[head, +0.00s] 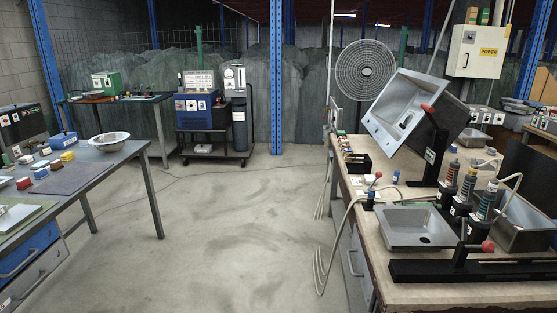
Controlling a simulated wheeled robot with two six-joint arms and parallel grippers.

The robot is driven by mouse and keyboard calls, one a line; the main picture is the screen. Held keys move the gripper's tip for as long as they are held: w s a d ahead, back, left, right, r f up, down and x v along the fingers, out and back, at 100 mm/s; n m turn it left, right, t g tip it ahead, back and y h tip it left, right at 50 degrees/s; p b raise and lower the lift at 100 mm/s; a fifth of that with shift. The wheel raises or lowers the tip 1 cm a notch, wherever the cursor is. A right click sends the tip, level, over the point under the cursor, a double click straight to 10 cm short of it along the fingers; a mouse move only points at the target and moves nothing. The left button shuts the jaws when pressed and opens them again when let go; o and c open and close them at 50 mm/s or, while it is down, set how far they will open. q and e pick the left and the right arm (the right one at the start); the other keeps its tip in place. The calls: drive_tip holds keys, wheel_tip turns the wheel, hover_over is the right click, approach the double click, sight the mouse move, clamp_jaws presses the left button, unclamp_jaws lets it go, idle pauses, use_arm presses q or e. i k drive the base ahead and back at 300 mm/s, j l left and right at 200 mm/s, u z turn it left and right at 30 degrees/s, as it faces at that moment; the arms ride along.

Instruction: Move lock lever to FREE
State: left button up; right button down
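Several black levers with red knobs show on the right workbench; I cannot tell which is the lock lever, and no FREE label is readable. One red knob (428,108) is at the tilted sink (399,100) on its black stand. Another red knob (378,174) is on a small lever near the bench's left edge. A third red knob (487,246) is on a lever by the black rail (425,270) at the front. A flat sink basin (410,225) lies behind that rail. Neither of my grippers is in view.
The right workbench (385,292) also holds upright bottles (452,173) and a second basin (527,228). Hoses (322,270) hang off its left side. A left table (110,160) carries a bowl (109,140) and small blocks. The concrete floor (240,220) between is clear.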

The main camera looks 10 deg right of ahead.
sight(378, 175)
drive_tip(key=i+j, duration=0.15)
drive_tip(key=i, duration=0.65)
drive_tip(key=i+j, duration=0.15)
drive_tip(key=i, duration=0.6)
